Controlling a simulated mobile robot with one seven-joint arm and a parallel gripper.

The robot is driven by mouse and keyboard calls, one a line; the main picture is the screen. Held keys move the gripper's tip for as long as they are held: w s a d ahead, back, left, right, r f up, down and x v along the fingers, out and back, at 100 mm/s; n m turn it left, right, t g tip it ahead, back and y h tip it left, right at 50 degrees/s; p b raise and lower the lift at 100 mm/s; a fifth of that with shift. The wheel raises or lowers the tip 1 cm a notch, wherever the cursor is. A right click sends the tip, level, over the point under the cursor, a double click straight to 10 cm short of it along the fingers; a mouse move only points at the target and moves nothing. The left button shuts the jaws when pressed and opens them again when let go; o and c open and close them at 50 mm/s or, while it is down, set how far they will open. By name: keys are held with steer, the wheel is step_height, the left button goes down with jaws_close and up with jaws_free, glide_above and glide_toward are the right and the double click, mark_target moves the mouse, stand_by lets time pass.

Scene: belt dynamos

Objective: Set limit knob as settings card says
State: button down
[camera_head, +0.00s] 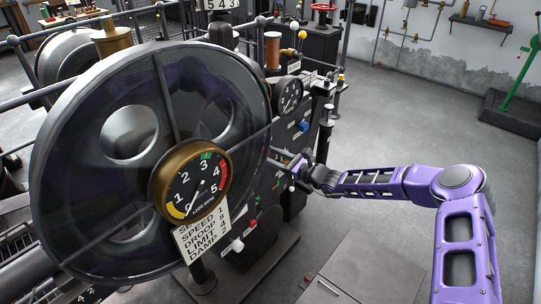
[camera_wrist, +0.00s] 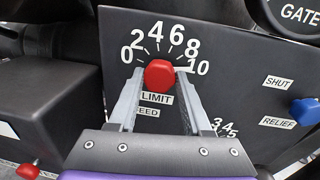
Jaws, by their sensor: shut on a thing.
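The red limit knob (camera_wrist: 159,74) sits above the LIMIT label on a dark panel, under a white scale from 0 to 10. A white line at its right side points toward the 10. My gripper (camera_wrist: 160,80) is shut on the knob, with one finger on each side in the wrist view. In the head view my gripper (camera_head: 298,168) is at the machine's side panel, and the knob cannot be made out there. The settings card (camera_head: 203,233) hangs below the round gauge; its LIMIT line appears to read 4.
A large dark wheel (camera_head: 80,190) and a brass-rimmed gauge (camera_head: 190,185) stand left of my arm. A blue knob (camera_wrist: 305,111) between SHUT and RELIEF is right of the limit knob. A dark box (camera_wrist: 50,110) juts out at left. Open floor lies right of the machine.

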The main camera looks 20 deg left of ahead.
steer(key=shift+n, duration=0.3)
steer(key=shift+s+n+t+h+b, duration=0.1)
steer(key=shift+n+t+h+b, duration=0.25)
steer(key=shift+n, duration=2.3)
steer(key=shift+s+n+t+h+b, duration=0.1)
steer(key=shift+n+b, duration=0.4)
steer(key=shift+n, duration=2.2)
steer(key=shift+n+t+h+b, duration=0.15)
steer(key=shift+n+h+b, duration=0.2)
steer(key=shift+n, duration=2.3)
steer(key=shift+c, duration=1.7)
jaws_free()
steer(key=shift+r, duration=0.1)
